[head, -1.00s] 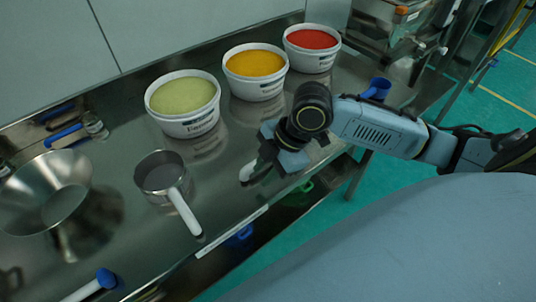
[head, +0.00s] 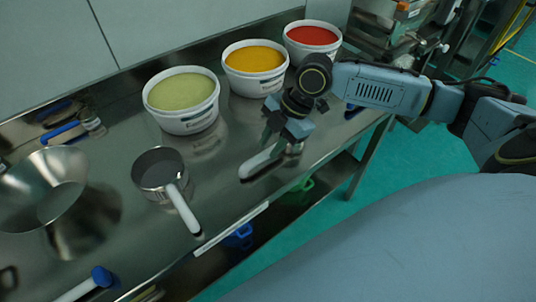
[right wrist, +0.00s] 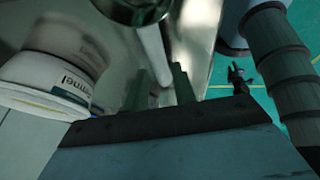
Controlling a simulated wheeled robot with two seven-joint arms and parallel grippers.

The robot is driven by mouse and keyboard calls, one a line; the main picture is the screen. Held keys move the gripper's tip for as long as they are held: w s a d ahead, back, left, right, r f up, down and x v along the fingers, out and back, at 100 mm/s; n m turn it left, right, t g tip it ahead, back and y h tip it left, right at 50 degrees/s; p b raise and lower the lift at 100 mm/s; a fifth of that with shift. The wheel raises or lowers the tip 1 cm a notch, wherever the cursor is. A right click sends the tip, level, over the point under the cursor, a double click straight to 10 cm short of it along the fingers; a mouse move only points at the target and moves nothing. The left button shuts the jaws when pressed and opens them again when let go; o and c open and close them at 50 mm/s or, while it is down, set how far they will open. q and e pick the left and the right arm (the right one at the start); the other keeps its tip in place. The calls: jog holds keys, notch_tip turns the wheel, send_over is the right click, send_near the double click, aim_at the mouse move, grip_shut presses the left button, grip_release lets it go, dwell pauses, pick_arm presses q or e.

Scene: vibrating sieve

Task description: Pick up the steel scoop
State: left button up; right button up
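The steel scoop lies on the steel table under my right gripper. In the head view its white handle (head: 258,163) shows, pointing left, while the bowl end is mostly hidden by the gripper. In the right wrist view its round steel bowl (right wrist: 140,8) is at the top edge and the white handle (right wrist: 153,48) runs down toward the fingers. My right gripper (head: 278,142) points down above the handle. Its two fingers (right wrist: 161,90) are apart, with the handle in line with the gap; I see no contact. My left gripper is not in view.
A white-handled steel pan (head: 158,168) stands to the left, with a steel bowl (head: 45,195) beyond it. Tubs of green (head: 183,122), orange (head: 255,84) and red (head: 312,52) contents line the back. The table's front edge (head: 232,230) is close to the scoop.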

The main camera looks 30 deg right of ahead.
aim_at(266, 153)
jog(key=x, duration=0.1)
jog(key=b+x, duration=0.1)
jog(key=x, duration=0.3)
jog(key=shift+d+f, duration=0.15)
jog(key=shift+d, duration=0.15)
jog(key=shift+a, duration=0.2)
jog(key=shift+c, duration=0.4)
jog(key=shift+d, duration=0.1)
jog(key=c, duration=0.5)
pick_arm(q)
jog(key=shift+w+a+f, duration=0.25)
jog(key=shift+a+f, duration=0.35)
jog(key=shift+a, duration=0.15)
pick_arm(e)
grip_shut()
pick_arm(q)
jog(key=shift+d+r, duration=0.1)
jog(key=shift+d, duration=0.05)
